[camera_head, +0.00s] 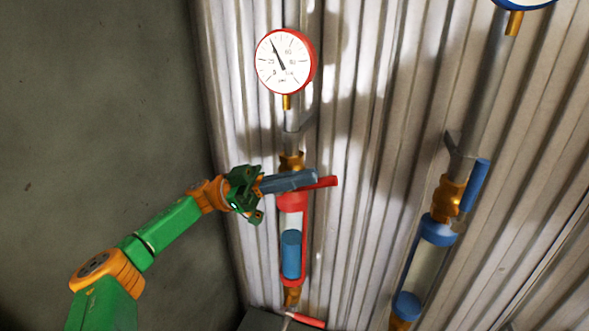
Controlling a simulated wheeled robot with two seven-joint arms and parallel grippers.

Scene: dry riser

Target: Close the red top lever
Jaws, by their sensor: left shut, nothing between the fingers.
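The red top lever (325,183) sticks out to the right from the brass valve (291,161) above the red-framed sight glass on the left pipe. My left gripper (312,177) is shut and empty. Its grey-blue fingers lie across the front of the valve, with their tips at the lever, and hide the lever's inner part. I cannot tell whether the fingers touch it. My right gripper is not in view.
A red-rimmed gauge (285,62) stands above the valve. A lower red lever (306,320) is at the bottom. On the right pipe, a blue lever (475,186) lies along the pipe. Corrugated metal wall (385,110) stands behind.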

